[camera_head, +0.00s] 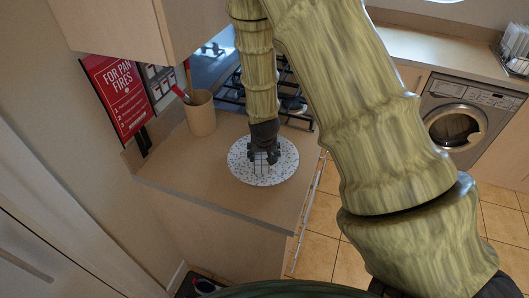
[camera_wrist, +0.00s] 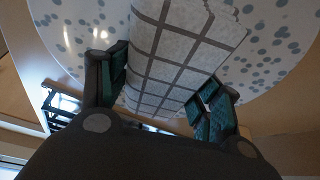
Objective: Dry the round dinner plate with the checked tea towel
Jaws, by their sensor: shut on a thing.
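The round dinner plate (camera_head: 285,163), white with grey-blue spots, lies on the beige counter near its front corner. It also fills the top of the wrist view (camera_wrist: 268,48). The checked tea towel (camera_head: 261,166), pale grey with dark lines, is a folded pad between my fingers, over the plate's middle. In the wrist view the towel (camera_wrist: 178,48) spans the space between both fingers and overlaps the plate. My gripper (camera_head: 264,152) points down over the plate, shut on the towel. I cannot tell whether the towel presses on the plate; its underside is hidden.
A tan utensil pot (camera_head: 201,115) stands behind the plate, near the wall with a red sign (camera_head: 117,97). A hob (camera_head: 290,98) is behind my forearm. The counter (camera_head: 205,182) left of the plate is bare. A washing machine (camera_head: 462,118) stands at right.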

